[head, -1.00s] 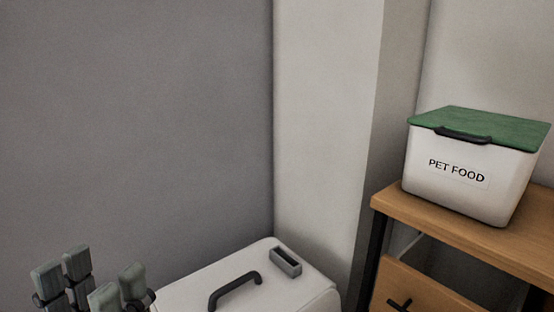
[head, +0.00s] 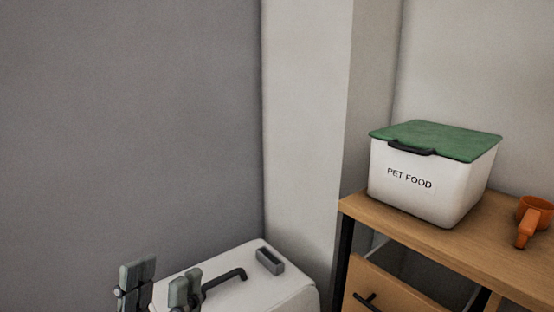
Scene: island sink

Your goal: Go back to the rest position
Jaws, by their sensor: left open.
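My left gripper (head: 161,281) shows at the bottom left edge of the head view. Its grey-green padded fingers point up and stand apart, with nothing between them. It is in front of the left part of a white lidded box, overlapping it in the picture. My right gripper is not in view.
The white box (head: 285,290) has a dark handle (head: 225,278) and a small grey holder on top. A wooden cabinet (head: 400,228) at the right bears a white PET FOOD bin (head: 425,195) with a green lid and an orange scoop-like item (head: 535,212). A grey wall is behind.

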